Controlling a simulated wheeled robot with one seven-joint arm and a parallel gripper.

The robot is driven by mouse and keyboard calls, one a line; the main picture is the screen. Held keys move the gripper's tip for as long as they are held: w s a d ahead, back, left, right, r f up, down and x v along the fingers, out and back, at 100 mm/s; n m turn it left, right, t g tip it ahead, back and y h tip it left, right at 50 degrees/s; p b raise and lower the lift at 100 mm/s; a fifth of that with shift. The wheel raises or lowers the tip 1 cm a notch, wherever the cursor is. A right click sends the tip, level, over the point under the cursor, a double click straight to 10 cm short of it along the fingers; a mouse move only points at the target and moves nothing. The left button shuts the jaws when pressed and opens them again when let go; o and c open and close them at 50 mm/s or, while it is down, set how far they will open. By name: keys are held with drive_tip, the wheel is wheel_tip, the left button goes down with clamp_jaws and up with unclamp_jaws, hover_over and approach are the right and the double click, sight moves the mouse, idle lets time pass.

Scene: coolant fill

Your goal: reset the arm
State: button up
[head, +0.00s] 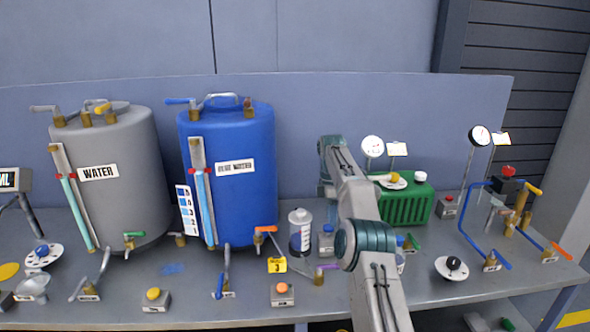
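My arm (358,200) rises from the bottom edge, right of centre, and bends at a teal joint. Its upper link leans up and left, ending at another teal joint in front of the back panel. My gripper does not show, so I cannot see its fingers or whether it holds anything. The arm hides part of the bench and the left side of the green ribbed box (404,207).
A grey WATER tank (125,195) and a blue tank (240,175) stand on the grey bench (185,282). A small canister (300,232) stands left of the arm. Buttons, valves and a blue pipe (468,240) crowd the bench. Open air lies above the bench.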

drive_tip(key=s+a+r+m+t, duration=0.35)
drive_tip(key=s+r+m, duration=0.45)
drive_tip(key=s+r, duration=0.85)
drive_tip(key=s+f+m, duration=0.3)
drive_tip(key=s, duration=0.6)
drive_tip(key=s+f+m+t, duration=0.1)
drive_tip(key=s+f+m, duration=0.2)
drive_tip(key=s, duration=0.6)
drive_tip(key=s+f+m+t, duration=0.1)
drive_tip(key=s+f+m, duration=0.2)
drive_tip(key=s, duration=0.7)
drive_tip(key=shift+m, duration=0.3)
drive_tip(key=shift+r, duration=0.1)
drive_tip(key=shift+c, duration=0.3)
